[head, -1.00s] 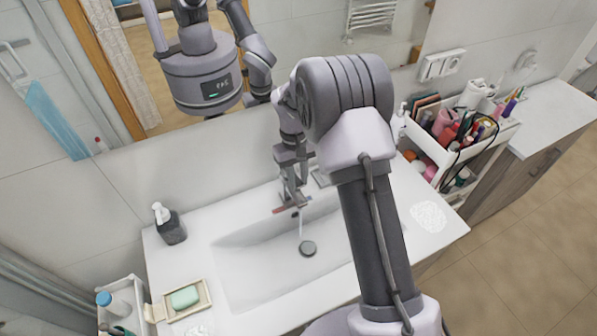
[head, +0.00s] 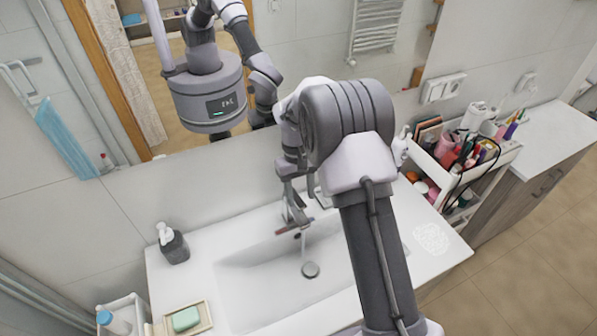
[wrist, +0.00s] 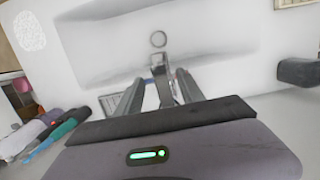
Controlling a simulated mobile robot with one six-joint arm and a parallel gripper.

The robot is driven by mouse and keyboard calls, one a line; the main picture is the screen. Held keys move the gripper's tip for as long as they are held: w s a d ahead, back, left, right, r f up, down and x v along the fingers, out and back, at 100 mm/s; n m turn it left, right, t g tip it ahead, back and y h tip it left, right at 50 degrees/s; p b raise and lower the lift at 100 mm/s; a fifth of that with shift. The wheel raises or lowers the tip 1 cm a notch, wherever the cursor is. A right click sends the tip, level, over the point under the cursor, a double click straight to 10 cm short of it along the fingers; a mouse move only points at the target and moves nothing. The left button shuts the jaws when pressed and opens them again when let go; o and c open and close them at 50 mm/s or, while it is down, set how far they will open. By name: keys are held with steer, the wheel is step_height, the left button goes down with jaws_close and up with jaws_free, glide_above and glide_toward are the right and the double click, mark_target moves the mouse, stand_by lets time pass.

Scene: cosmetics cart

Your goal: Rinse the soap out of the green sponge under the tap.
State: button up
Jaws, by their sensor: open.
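My gripper (head: 294,205) is open, pointing down just above the tap (head: 300,222) at the back of the basin. In the wrist view, the two fingers of my gripper (wrist: 158,80) stand apart on either side of the metal tap (wrist: 160,68), with nothing held between them. A thin pale streak like running water (head: 303,246) drops from the spout toward the drain (head: 310,270). A pale green block (head: 186,319) lies on a beige dish (head: 206,311) at the front left of the counter; I cannot tell whether it is soap or the sponge. No other clear sponge shows.
A dark pump bottle (head: 174,246) stands at the counter's back left. A white textured oval patch (head: 432,238) lies on the right of the counter. A loaded cosmetics cart (head: 450,160) stands at the right. The white basin (head: 250,285) looks empty; my arm hides its right part.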

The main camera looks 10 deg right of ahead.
step_height(320, 180, up, 15)
steer(key=w+p, duration=0.2)
steer(key=shift+w+a, duration=0.25)
steer(key=shift+a, duration=0.05)
